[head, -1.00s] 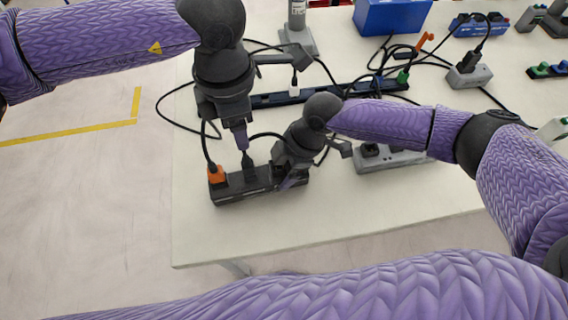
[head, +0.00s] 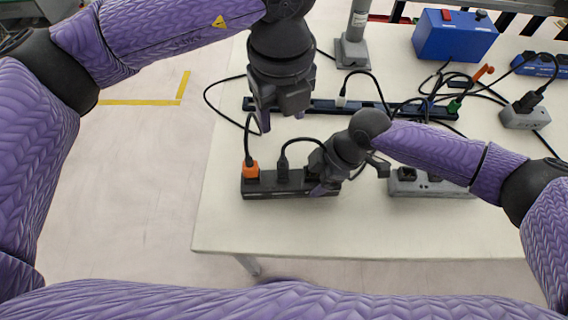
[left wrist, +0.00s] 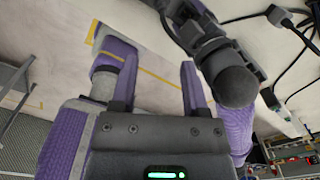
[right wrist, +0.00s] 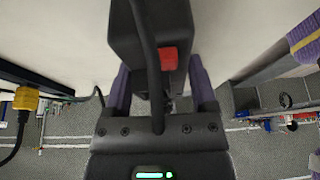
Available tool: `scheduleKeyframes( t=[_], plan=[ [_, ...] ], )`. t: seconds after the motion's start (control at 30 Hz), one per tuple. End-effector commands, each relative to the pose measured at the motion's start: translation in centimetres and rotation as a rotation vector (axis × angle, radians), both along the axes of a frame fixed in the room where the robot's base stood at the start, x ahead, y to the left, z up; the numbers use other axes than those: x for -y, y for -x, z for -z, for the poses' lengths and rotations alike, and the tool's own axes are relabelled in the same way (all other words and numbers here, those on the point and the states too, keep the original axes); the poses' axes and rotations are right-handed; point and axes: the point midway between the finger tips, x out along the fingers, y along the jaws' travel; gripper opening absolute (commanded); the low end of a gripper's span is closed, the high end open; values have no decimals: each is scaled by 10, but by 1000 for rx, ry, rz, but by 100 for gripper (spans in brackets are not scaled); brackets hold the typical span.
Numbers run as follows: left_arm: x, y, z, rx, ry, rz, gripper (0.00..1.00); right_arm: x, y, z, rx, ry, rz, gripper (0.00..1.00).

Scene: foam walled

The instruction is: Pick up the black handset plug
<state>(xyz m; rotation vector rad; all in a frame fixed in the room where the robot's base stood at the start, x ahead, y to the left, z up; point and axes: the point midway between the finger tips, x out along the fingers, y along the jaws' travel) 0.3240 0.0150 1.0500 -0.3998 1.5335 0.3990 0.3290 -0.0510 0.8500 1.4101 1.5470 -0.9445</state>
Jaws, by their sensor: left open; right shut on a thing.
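A black plug (head: 283,167) stands upright in the black power strip (head: 262,192) near the table's front edge, beside an orange plug (head: 250,169). I take it to be the handset plug; its cable arches right, behind my right gripper. My left gripper (head: 283,122) is open and empty above the strip, apart from the plug. Its spread fingers (left wrist: 160,65) show in the left wrist view. My right gripper (head: 325,181) is shut on the strip's right end, hiding it. In the right wrist view, the strip (right wrist: 140,35) with a red switch (right wrist: 169,58) sits between the fingers.
A long dark blue strip (head: 325,105) with plugs lies behind. A grey power strip (head: 440,189) lies right of my right gripper. A grey socket box (head: 520,118), loose cables and a blue box (head: 455,38) are farther back. The table's front left is clear.

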Motion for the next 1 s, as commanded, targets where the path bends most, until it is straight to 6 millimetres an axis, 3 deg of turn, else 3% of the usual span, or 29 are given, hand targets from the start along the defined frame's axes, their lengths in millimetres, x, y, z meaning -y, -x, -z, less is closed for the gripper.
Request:
scheduleKeyframes(
  t=[0.13,0.3,0.7,0.97,1.0],
  plan=[
    [-1,0,3,-3,-1,-155,58,0,0,0,1,-1,0,0],
    [-2,0,42,-5,-3,-174,58,0,0,0,1,-1,0,0],
    [0,-6,110,-3,-1,-172,58,0,0,0,1,-1,0,0],
    [0,-6,118,-1,-1,-171,58,0,0,0,1,-1,0,0],
    [0,-6,118,-1,-1,-171,54,0,0,0,1,-1,0,0]
  ],
)
